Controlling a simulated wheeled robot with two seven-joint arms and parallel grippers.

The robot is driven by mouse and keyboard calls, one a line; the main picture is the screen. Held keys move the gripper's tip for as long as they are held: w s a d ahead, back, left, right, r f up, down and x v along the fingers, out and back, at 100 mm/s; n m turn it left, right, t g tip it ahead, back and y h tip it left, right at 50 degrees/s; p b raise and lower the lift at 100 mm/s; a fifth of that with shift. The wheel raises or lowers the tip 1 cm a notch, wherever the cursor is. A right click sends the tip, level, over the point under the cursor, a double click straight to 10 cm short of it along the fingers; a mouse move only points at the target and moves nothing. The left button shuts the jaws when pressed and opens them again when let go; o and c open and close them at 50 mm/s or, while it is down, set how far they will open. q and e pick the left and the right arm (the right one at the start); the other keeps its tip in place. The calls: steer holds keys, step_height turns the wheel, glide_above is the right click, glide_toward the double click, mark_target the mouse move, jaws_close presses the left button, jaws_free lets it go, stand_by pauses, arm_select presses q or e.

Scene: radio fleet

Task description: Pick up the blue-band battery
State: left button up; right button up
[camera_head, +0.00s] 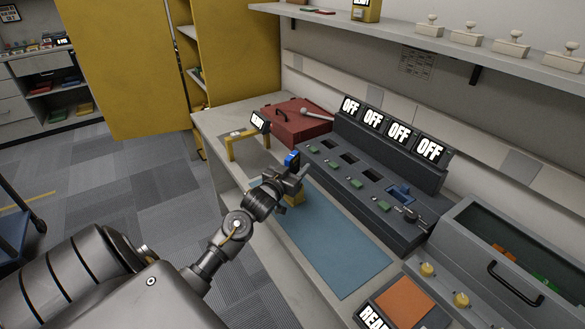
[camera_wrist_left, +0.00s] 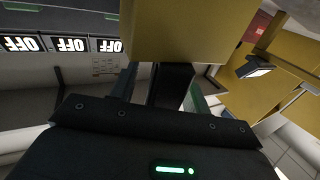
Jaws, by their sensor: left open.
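My left gripper (camera_head: 290,180) is over the blue mat (camera_head: 330,240), above a yellow block-like body (camera_head: 293,199). A small dark piece with a blue face (camera_head: 291,159) shows at the gripper, rising above it; I cannot tell for sure whether it is the blue-band battery. In the left wrist view the left gripper (camera_wrist_left: 165,88) is open, with a finger on each side of a black part (camera_wrist_left: 171,84) that meets the yellow body (camera_wrist_left: 190,28). No blue band shows there. Another blue piece (camera_head: 400,191) sits at the console's rightmost slot. My right gripper is out of view.
The dark console (camera_head: 365,185) has several slots and "OFF" displays behind the mat. A yellow stand (camera_head: 245,140) and a red case (camera_head: 296,117) are at the far left of the bench. A lidded grey bin (camera_head: 510,250) stands at right. The mat's near part is clear.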

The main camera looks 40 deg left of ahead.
mark_target(287, 159)
arm_select(q)
jaws_close()
stand_by(0.3)
steer(key=shift+r, duration=0.5)
steer(key=s+r, duration=0.1)
steer(key=r, duration=0.1)
steer(key=s+r, duration=0.1)
steer(key=r, duration=0.1)
steer(key=s+r, duration=0.2)
steer(key=r, duration=0.1)
steer(key=shift+b, duration=0.35)
steer(key=s+r, duration=0.5)
steer(key=s, duration=0.5)
steer(key=shift+d, duration=0.25)
